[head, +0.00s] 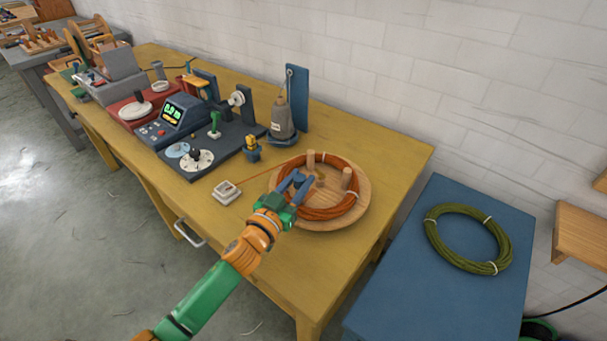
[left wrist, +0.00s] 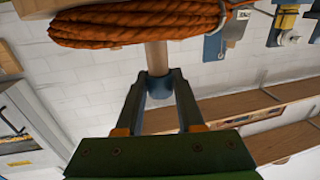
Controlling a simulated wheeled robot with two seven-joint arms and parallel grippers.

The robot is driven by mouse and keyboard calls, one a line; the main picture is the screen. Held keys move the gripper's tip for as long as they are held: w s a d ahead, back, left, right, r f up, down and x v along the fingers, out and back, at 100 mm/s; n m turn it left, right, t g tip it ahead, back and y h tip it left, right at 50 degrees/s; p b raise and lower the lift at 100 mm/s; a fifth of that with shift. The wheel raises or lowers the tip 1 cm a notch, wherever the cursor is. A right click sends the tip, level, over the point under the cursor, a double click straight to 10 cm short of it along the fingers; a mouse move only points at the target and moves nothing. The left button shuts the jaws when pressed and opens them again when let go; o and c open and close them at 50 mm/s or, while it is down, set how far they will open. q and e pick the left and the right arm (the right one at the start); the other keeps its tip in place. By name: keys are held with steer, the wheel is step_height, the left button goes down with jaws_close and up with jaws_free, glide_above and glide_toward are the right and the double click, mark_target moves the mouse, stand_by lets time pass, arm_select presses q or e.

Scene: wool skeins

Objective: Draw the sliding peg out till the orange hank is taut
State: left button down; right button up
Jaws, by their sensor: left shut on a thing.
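The orange hank (head: 333,211) lies in a loop around wooden pegs on a round wooden board (head: 362,212) near the yellow table's right end. It also shows at the top of the left wrist view (left wrist: 140,24). Two pegs stand clear in the head view, a back peg (head: 311,159) and a right peg (head: 347,179). My left gripper (head: 300,182) is over the board's left side. In the left wrist view its fingers (left wrist: 159,88) are shut on a wooden peg (left wrist: 156,57), taken as the sliding peg. The gripper hides this peg in the head view. The right gripper is out of view.
A dark machine (head: 233,150) with dials and a screen stands left of the board. A small white block (head: 227,190) and a weight by a blue post (head: 297,98) are close by. A green hank (head: 467,240) lies on the blue table at right.

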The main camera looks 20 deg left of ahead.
mark_target(296, 186)
arm_select(q)
steer(key=shift+w, duration=0.1)
steer(key=c, duration=0.5)
jaws_free()
steer(key=shift+w, duration=0.1)
steer(key=s, duration=0.2)
steer(key=s+a, duration=0.1)
steer(key=s, duration=0.4)
steer(key=shift+a, duration=0.15)
steer(key=shift+s+f, duration=0.1)
